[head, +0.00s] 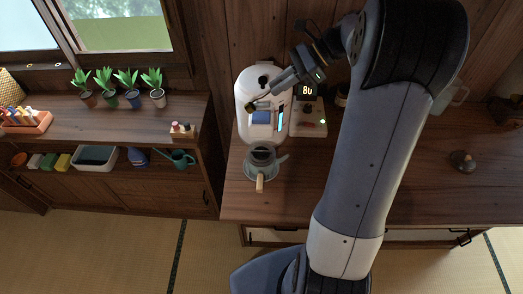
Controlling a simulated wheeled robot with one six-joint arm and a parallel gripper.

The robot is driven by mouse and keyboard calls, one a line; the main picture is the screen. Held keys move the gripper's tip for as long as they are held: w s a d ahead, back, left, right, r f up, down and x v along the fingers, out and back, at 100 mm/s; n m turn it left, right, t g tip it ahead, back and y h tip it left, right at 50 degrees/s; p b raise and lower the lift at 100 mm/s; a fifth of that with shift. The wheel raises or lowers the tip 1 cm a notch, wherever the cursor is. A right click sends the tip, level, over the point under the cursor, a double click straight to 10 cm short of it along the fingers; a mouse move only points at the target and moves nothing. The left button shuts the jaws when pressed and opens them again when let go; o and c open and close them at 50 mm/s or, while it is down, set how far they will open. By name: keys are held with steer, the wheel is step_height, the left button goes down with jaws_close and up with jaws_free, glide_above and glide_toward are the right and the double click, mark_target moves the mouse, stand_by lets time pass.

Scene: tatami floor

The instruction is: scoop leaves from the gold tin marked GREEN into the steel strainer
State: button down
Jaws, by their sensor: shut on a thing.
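My gripper (274,92) is shut on a small scoop with a dark bowl (251,106). It holds the scoop over the white machine at the counter's back left; the height above it is hard to tell. A steel strainer (262,155) with a pale wooden handle pointing to the front appears to sit on a vessel in front of the machine. The scoop is behind the strainer and apart from it. I cannot make out the gold tin marked GREEN; a small container (342,95) partly shows beside my arm, its label unreadable. Whether leaves are in the scoop cannot be told.
The white machine (243,94) has a blue panel, and a scale-like device (308,121) with a lit display stands to its right. A small dark object (462,161) lies on the right counter. The shelf (120,132) at left holds potted plants. My arm hides the counter's middle.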

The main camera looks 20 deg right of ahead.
steer(key=shift+a+r+h+b, duration=0.35)
steer(key=shift+a+h+b, duration=0.1)
steer(key=shift+a+h, duration=0.4)
steer(key=shift+a+r, duration=0.2)
steer(key=shift+a, duration=0.05)
steer(key=shift+w+d+h, duration=0.1)
steer(key=shift+d+h, duration=0.05)
steer(key=shift+h, duration=0.1)
steer(key=shift+a+r, duration=0.1)
steer(key=shift+a, duration=0.2)
steer(key=a+h+b, duration=0.1)
steer(key=a+f+h+b, duration=0.1)
steer(key=a+b, duration=0.1)
steer(key=shift+w+a+f, duration=0.1)
steer(key=shift+a+f, duration=0.1)
steer(key=w+a+f+g+h, duration=0.1)
steer(key=a+f+h, duration=0.5)
steer(key=f, duration=0.8)
steer(key=shift+a+b, duration=0.3)
steer(key=shift+a, duration=1.25)
steer(key=shift+s, duration=0.1)
